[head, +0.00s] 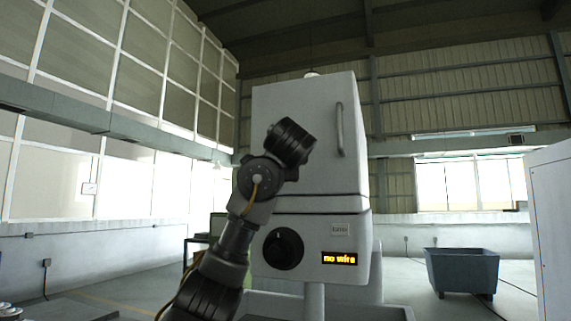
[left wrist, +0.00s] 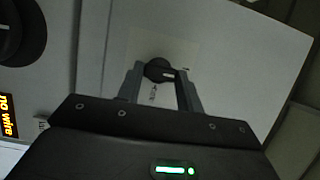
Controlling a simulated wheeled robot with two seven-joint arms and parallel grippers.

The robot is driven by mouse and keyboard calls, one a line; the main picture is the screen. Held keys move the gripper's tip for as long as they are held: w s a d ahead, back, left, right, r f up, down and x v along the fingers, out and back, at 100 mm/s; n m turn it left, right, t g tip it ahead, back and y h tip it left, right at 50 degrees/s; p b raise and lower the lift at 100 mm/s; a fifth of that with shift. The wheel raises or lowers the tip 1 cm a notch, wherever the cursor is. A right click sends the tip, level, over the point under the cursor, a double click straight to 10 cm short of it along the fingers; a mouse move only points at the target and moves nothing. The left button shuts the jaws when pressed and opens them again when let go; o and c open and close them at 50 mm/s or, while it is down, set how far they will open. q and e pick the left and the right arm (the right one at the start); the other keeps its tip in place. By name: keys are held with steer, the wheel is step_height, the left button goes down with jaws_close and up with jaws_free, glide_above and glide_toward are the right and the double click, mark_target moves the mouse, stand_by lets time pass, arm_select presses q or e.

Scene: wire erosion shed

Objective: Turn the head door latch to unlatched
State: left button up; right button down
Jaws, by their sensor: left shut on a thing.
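The head door latch is a small round black knob (left wrist: 154,67) with a short pale mark, set on a pale plate on the white head door (left wrist: 225,40). Tiny markings sit beside and below the knob, too small to read. My left gripper (left wrist: 160,76) has its two grey fingers on either side of the knob and is shut on it. In the head view my left arm rises in front of the machine's door (head: 325,110) and hides the latch and the fingers. My right gripper is in neither view.
A large black dial (head: 283,249) and an amber display (head: 340,258) reading "no wire" sit below the door. A vertical handle (head: 340,130) is on the door's right. A grey bin (head: 462,270) and a white cabinet (head: 552,225) stand at right, with floor between.

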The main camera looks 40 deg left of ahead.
arm_select(q)
steer(key=o, duration=1)
steer(key=shift+b+v, duration=2.65)
steer(key=shift+v, duration=2.75)
